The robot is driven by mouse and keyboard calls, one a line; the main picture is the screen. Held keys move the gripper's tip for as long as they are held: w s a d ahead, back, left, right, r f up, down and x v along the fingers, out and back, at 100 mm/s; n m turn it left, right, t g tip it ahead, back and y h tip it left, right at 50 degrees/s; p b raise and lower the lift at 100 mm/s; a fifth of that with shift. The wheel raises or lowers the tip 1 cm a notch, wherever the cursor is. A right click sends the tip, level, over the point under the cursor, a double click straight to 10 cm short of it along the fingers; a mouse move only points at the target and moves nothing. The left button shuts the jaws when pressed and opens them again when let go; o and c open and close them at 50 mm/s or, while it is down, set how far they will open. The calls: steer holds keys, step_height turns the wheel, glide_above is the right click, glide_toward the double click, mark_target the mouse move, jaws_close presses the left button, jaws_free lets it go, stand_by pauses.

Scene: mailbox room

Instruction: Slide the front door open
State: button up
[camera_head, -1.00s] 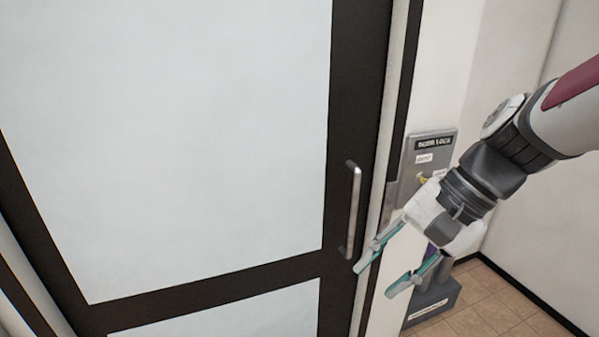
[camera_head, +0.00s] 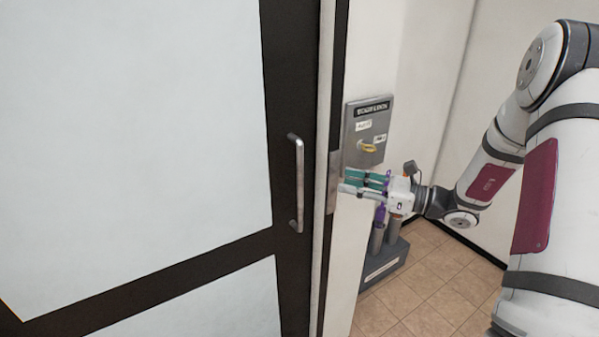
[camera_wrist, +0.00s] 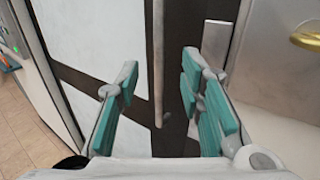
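The front door (camera_head: 262,130) has a dark frame with frosted panels and stands shut against the jamb at its right. Its handle (camera_head: 299,190) is an upright silver bar near the door's right edge. My gripper (camera_head: 348,182) is right of the handle in the head view, its teal-padded fingers pointing left, apart from the bar. In the wrist view my gripper (camera_wrist: 160,70) is open and empty, and the handle (camera_wrist: 158,60) shows upright between the two fingers, beyond their tips. The exact distance is hard to tell.
A grey lock panel (camera_head: 369,112) with a yellow key (camera_head: 368,147) is on the wall right of the door, just above my gripper. A metal plate (camera_head: 334,180) is on the jamb. A dark grey stand (camera_head: 385,265) is on the tiled floor below.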

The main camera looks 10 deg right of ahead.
steer(key=p+x, duration=0.1)
steer(key=x, duration=1.2)
steer(key=shift+w+a+p, duration=0.2)
steer(key=shift+a+p, duration=0.05)
steer(key=shift+p, duration=0.1)
jaws_close()
